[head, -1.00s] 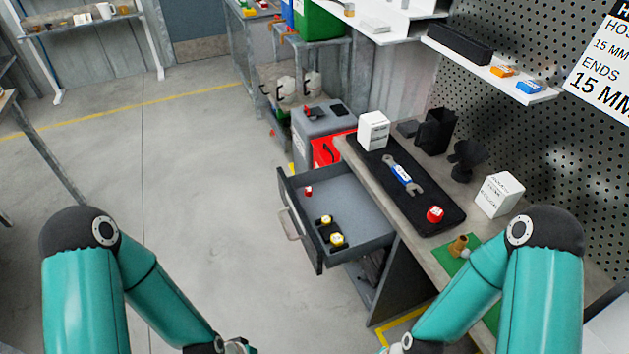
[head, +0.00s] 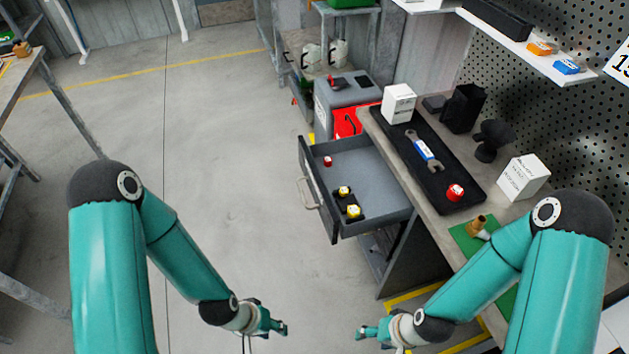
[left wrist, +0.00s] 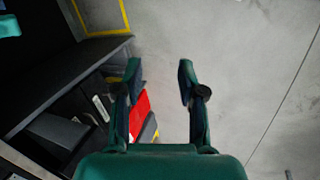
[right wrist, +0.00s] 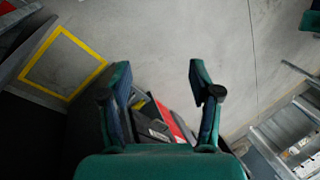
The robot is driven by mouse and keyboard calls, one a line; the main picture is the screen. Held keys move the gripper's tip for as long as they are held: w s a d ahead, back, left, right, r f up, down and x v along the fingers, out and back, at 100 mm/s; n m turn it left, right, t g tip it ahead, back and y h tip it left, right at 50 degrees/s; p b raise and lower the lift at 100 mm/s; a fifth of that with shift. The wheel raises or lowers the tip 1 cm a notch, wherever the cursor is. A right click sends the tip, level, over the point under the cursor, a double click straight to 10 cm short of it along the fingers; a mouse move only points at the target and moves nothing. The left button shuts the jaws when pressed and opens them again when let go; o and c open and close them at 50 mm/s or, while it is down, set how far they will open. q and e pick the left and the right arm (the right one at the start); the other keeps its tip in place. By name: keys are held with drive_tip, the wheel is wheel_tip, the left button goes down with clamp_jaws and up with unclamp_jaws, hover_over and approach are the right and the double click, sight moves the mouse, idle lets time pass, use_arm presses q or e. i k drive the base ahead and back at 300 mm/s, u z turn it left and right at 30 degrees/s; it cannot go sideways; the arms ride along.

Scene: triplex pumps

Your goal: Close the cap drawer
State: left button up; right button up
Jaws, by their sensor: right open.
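The cap drawer (head: 322,207) is pulled out from under the workbench, in the middle of the head view. Its front panel with a pale handle (head: 307,193) faces left. Inside lie a small red cap (head: 327,161) and two yellow-topped caps (head: 353,211) in a black holder. My left gripper (head: 282,328) is low in the head view, below and left of the drawer, apart from it. My right gripper (head: 362,332) is below the drawer in the picture, also apart from it. In the wrist views, the left fingers (left wrist: 158,85) and right fingers (right wrist: 160,85) are spread with nothing between them.
A grey and red cabinet (head: 345,95) stands behind the drawer. The floor left of the drawer is clear.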

sight(358, 165)
drive_tip(key=z, duration=1)
drive_tip(key=k, duration=0.65)
drive_tip(key=u, duration=0.6)
drive_tip(key=i, duration=1)
